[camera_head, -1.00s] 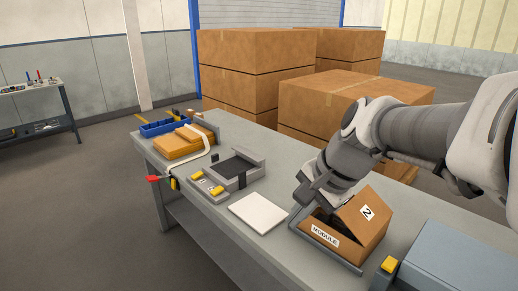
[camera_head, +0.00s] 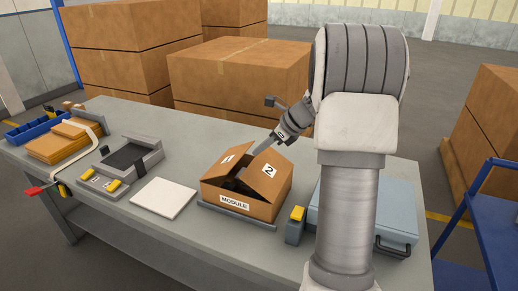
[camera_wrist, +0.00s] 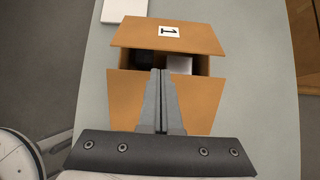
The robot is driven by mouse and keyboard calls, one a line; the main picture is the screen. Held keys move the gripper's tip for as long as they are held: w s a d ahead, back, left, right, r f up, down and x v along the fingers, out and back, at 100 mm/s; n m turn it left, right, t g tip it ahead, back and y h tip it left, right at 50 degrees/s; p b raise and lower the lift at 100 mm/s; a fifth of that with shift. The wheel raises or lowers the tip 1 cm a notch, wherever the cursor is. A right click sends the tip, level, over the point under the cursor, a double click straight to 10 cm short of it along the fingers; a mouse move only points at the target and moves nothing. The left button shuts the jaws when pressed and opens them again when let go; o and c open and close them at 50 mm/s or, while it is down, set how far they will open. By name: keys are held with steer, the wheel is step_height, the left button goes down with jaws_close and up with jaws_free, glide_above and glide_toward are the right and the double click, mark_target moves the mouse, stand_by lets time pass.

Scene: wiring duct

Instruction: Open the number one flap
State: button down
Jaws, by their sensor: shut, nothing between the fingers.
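The orange-brown cardboard box (camera_head: 233,206) marked MODULE stands on the bench. Its flap number one (camera_head: 226,161) is on the left and leans over the opening; in the wrist view, flap one (camera_wrist: 140,36) is at the top with its label facing me. Flap number two (camera_head: 273,181) is on the right, tilted up; its plain panel (camera_wrist: 122,98) seems to lie below my fingers in the wrist view. A gap between the flaps shows dark and white contents (camera_wrist: 180,65). My gripper (camera_head: 256,152) is shut and empty, its fingertips (camera_wrist: 160,71) over the gap. Contact cannot be told.
A white pad (camera_head: 163,198) lies left of the box, with a grey fixture (camera_head: 130,158) beyond it. A yellow-topped grey block (camera_head: 296,226) and a blue-grey case (camera_head: 398,215) stand to the right. Large cartons (camera_head: 235,70) are behind the bench.

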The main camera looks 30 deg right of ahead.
mark_target(228, 160)
steer(key=x, duration=0.7)
steer(key=shift+a, duration=0.1)
steer(key=shift+w+a+r+p, duration=0.15)
steer(key=shift+r+p, duration=0.2)
steer(key=shift+p, duration=0.55)
